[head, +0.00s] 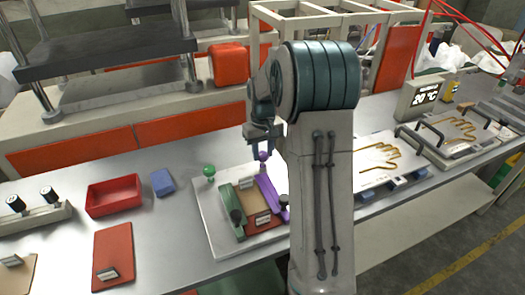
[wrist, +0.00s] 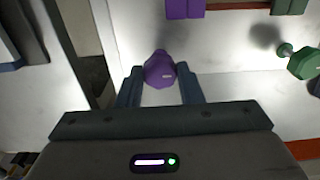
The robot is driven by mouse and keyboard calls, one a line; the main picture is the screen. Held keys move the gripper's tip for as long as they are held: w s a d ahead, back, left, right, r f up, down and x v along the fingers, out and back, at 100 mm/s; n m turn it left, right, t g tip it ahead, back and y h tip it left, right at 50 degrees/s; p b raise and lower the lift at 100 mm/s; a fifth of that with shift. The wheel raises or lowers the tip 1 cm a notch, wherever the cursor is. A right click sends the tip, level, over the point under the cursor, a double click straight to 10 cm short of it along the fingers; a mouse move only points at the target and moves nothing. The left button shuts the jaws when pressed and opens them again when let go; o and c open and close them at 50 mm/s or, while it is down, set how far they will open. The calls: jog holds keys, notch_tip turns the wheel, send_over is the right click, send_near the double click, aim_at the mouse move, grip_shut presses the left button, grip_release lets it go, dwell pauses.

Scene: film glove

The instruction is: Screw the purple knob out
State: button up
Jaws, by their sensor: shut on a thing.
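The purple knob (wrist: 159,70) sits between the two fingers of my gripper (wrist: 160,88) in the wrist view, and the fingers are shut on it. In the head view the purple knob (head: 263,156) shows just below my gripper (head: 262,138), at the far end of the purple bar (head: 271,195). The purple bar also shows at the top of the wrist view (wrist: 184,8). Whether the knob's thread is still in its seat cannot be told. My arm hides part of the plate to the right.
A green knob (head: 209,171) and green bar (head: 228,212) stand on the same white plate (head: 207,218). A red bin (head: 114,195), blue block (head: 162,182) and red board (head: 113,256) lie to the left. Plates with glove outlines (head: 378,158) are at right.

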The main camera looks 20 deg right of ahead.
aim_at(263, 154)
dwell(0.3)
jog(key=o, duration=1)
notch_tip(263, 154, up, 14)
jog(key=shift+f, duration=0.15)
jog(key=s+a+f+t, duration=0.1)
jog(key=s+a, duration=0.2)
jog(key=s, duration=0.5)
jog(key=s+a+f+t, duration=0.1)
jog(key=s+a, duration=0.3)
jog(key=s, duration=0.5)
jog(key=s+a+f+t, duration=0.1)
jog(key=s+a+f, duration=0.2)
jog(key=s, duration=0.6)
jog(key=shift+a, duration=0.6)
